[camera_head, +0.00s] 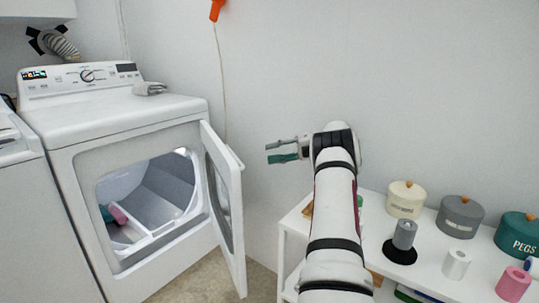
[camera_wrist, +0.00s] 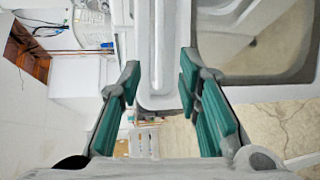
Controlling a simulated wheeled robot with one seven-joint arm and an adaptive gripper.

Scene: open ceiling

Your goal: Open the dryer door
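The white dryer (camera_head: 135,130) stands at the left in the head view. Its door (camera_head: 225,190) is swung wide open, hinged at the opening's right side, and the drum is visible. In the wrist view a pale panel that looks like the door (camera_wrist: 158,50) shows beyond and between the fingertips. My gripper (camera_head: 268,152) is to the right of the door's upper edge, apart from it in the head view.
Pink and teal items (camera_head: 118,214) lie inside the dryer. A folded grey cloth (camera_head: 150,88) is on its top. A white shelf (camera_head: 452,285) at the right holds canisters (camera_head: 460,216) and spools (camera_head: 456,263). Another white appliance (camera_head: 30,220) stands at far left.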

